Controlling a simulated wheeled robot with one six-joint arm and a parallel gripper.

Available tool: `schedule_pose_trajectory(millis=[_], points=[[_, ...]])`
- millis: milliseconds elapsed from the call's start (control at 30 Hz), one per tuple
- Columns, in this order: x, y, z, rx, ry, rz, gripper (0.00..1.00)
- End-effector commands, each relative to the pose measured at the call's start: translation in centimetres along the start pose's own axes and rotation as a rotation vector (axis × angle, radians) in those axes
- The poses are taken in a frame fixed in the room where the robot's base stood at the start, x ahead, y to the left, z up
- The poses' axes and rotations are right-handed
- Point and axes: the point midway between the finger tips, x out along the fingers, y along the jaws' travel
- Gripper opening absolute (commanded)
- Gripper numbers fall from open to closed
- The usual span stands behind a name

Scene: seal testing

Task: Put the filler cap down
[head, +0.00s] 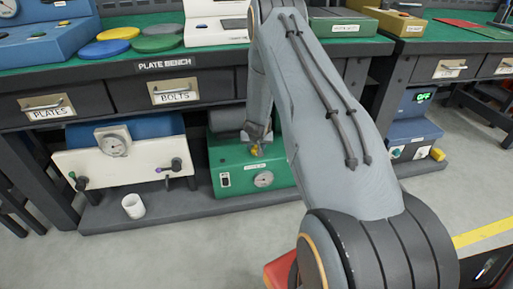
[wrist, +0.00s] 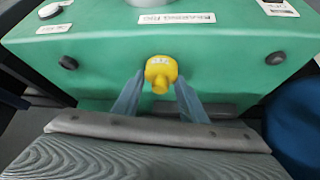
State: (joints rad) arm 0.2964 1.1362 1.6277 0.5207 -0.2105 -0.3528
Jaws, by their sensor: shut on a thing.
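The yellow filler cap (wrist: 160,72) is between the two blue-grey fingers of my gripper (wrist: 159,84) in the wrist view. The gripper is shut on it. A short stub of the cap points toward the wrist camera. Behind the cap is the face of a green unit (wrist: 100,62); I cannot tell whether cap and face touch.
The green unit stands on a low shelf (head: 160,209) under the bench (head: 265,53). Left of it are a cream-fronted blue unit (head: 130,165) and a white cup (head: 133,206). Right are another blue unit (head: 414,125) and a small yellow piece (head: 437,154). Grey floor (head: 200,255) is clear in front.

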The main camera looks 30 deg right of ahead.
Motion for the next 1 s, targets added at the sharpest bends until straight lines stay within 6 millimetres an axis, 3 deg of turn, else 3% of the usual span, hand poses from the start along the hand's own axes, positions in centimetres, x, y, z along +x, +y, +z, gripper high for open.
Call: schedule_pose_trajectory(millis=[133, 167, 267, 667, 1000], points=[[0.3, 0.0, 0.2, 0.000, 0.000, 0.000, 0.17], [0.3, 0.0, 0.2, 0.000, 0.000, 0.000, 0.40], [0.2, 0.0, 0.2, 0.000, 0.000, 0.000, 0.57], [-0.4, 0.0, -0.1, -0.001, 0.000, 0.000, 0.57], [-6.8, 0.0, -0.1, 0.000, 0.000, 0.000, 0.57]])
